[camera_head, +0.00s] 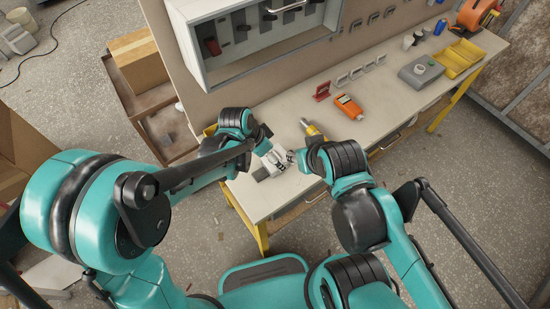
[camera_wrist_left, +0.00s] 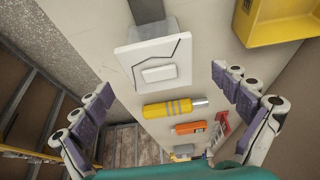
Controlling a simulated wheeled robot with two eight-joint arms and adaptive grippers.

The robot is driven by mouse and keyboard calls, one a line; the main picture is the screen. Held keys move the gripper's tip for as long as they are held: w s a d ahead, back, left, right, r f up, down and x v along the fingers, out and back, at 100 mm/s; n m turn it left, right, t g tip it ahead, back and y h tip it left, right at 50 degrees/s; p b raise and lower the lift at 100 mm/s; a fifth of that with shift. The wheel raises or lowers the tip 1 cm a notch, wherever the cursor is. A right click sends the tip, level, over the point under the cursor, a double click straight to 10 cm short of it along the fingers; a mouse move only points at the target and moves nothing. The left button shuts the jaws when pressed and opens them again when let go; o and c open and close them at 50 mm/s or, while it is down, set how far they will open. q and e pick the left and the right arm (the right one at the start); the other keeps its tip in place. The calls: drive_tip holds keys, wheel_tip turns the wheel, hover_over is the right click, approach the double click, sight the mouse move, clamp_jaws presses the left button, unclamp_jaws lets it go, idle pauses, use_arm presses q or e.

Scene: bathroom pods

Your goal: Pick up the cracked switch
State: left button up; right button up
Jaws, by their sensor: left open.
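The cracked switch (camera_wrist_left: 155,66) is a white square plate with a dark crack line and a raised rocker. It lies on the pale counter (camera_wrist_left: 207,45). In the left wrist view my left gripper (camera_wrist_left: 161,81) is open, with its purple-padded fingers spread to either side of the switch and nothing held between them. In the head view the switch is partly covered around the white finger parts, and I cannot separate it clearly. My right arm reaches to the same area from the right; whether its gripper is open or shut is not clear.
A yellow tool (camera_wrist_left: 168,109), an orange meter (camera_wrist_left: 190,127) and a red holder (camera_head: 322,91) lie farther along the counter. A grey strip (camera_wrist_left: 146,10) adjoins the switch. Yellow bins (camera_head: 461,57) stand at the far end. A wall cabinet (camera_head: 232,75) overhangs the back.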

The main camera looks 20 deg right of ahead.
use_arm(q)
drive_tip(key=shift+d+f, duration=0.15)
drive_tip(key=shift+f, duration=0.3)
drive_tip(key=shift+c, duration=0.3)
drive_tip(key=c, duration=1.2)
